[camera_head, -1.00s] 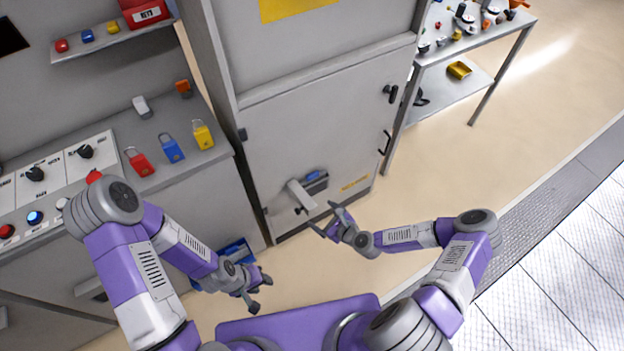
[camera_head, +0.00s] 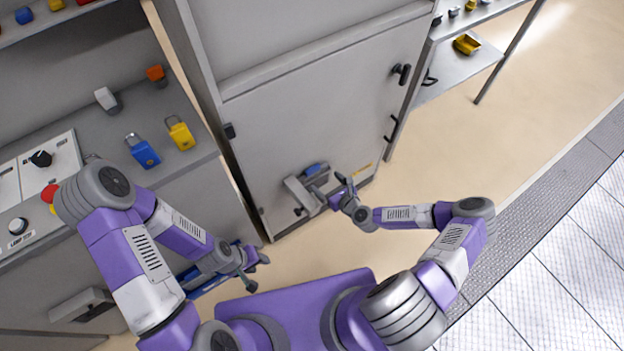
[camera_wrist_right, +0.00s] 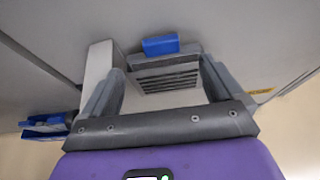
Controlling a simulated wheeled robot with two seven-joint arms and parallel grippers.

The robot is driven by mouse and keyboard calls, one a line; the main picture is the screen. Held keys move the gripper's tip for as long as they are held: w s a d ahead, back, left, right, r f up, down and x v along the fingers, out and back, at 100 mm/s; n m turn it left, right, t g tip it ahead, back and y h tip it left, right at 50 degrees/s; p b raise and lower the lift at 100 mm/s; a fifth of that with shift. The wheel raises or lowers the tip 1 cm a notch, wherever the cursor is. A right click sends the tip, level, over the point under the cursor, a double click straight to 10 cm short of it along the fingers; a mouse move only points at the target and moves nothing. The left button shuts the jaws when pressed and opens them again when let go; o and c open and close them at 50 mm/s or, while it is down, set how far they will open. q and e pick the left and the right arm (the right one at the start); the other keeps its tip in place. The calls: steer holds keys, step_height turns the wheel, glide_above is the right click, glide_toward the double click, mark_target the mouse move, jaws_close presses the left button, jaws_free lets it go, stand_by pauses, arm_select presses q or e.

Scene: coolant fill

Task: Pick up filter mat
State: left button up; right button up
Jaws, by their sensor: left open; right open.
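On the lower part of the grey cabinet door is a slatted vent unit (camera_head: 316,180) with a blue piece (camera_head: 314,169) at its top. A light grey flap (camera_head: 301,196) stands out at its left. I cannot tell for sure which part is the filter mat. In the right wrist view, the slatted face (camera_wrist_right: 167,80) and blue piece (camera_wrist_right: 160,45) lie ahead of my right gripper (camera_wrist_right: 163,72). Its open fingers frame the slats, with nothing visibly held. In the head view, my right gripper (camera_head: 340,190) is beside the vent. My left gripper (camera_head: 258,272) is open and empty, low at the left.
A blue bin (camera_wrist_right: 45,125) stands low at the left, partly behind my left arm in the head view. A bench with padlocks (camera_head: 181,133) and a control panel is at the left. A metal shelf table (camera_head: 468,75) stands right of the cabinet. Floor at the right is clear.

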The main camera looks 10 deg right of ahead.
mark_target(314, 170)
steer(key=b+x, duration=0.1)
steer(key=x, duration=0.6)
steer(key=shift+w+b, duration=0.15)
steer(key=shift+b, duration=0.2)
steer(key=shift+c, duration=0.2)
steer(key=c, duration=1.4)
